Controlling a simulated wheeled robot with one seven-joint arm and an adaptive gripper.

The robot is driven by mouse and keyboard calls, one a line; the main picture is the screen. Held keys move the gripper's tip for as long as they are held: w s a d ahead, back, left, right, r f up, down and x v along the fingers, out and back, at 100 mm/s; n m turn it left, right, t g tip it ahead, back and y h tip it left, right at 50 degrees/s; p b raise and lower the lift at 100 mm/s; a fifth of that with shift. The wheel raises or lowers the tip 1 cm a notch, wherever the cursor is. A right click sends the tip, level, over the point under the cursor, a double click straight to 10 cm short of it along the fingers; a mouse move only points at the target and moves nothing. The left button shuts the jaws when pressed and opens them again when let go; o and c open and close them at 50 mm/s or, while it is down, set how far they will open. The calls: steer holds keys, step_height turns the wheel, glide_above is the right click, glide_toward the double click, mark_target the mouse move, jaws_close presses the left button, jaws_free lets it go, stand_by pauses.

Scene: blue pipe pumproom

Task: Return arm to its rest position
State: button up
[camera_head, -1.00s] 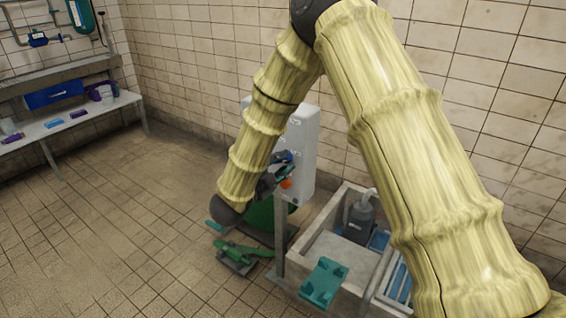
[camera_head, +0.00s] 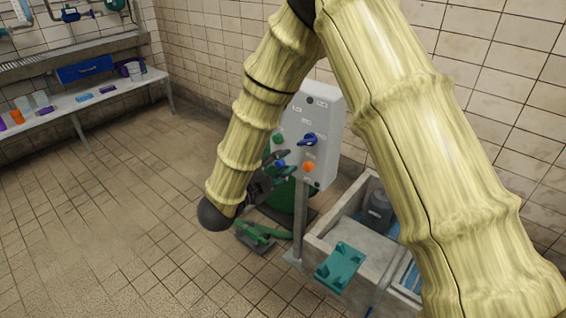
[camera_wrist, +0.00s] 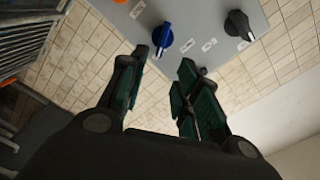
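My gripper (camera_wrist: 160,85) is open and empty in the wrist view, its two dark green-padded fingers spread apart. A grey control panel (camera_wrist: 205,22) lies beyond the fingertips, with a blue knob (camera_wrist: 162,38) between and past them and a black knob (camera_wrist: 239,25) to the right. In the head view my gripper (camera_head: 280,168) is small and dark, in front of the lower left of the panel (camera_head: 327,125), partly hidden by my forearm. The panel stands on a post and carries a blue switch (camera_head: 308,139) and an orange button (camera_head: 308,166). I cannot tell whether the gripper touches it.
A concrete basin (camera_head: 335,212) with a grey pump (camera_head: 379,208) and a teal bracket (camera_head: 341,265) stands right of the post. A green foot pedal (camera_head: 262,233) lies on the floor. A bench (camera_head: 60,118) with small items stands far left. The floor at left is clear.

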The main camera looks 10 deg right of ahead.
step_height(320, 180, down, 14)
steer(key=s+d+n+t+y, duration=0.1)
steer(key=d+n+y, duration=0.2)
steer(key=n+y, duration=0.3)
steer(key=s+d+f+n+g+y, duration=0.25)
steer(key=s+f+n, duration=0.35)
steer(key=s+f, duration=0.55)
steer(key=s+d+f+n+g+y, duration=0.1)
steer(key=s+f+n+g+y, duration=0.4)
steer(key=s+f, duration=0.6)
steer(key=s+d+f+n+g, duration=0.1)
steer(key=s+f+n+g, duration=0.15)
steer(key=s, duration=0.55)
steer(key=s+d+f+n+g, duration=0.1)
steer(key=s+n+g, duration=0.15)
steer(key=s, duration=0.65)
step_height(320, 180, up, 20)
steer(key=p, duration=2.1)
steer(key=shift+w+r+y, duration=0.2)
steer(key=shift+w+y, duration=0.15)
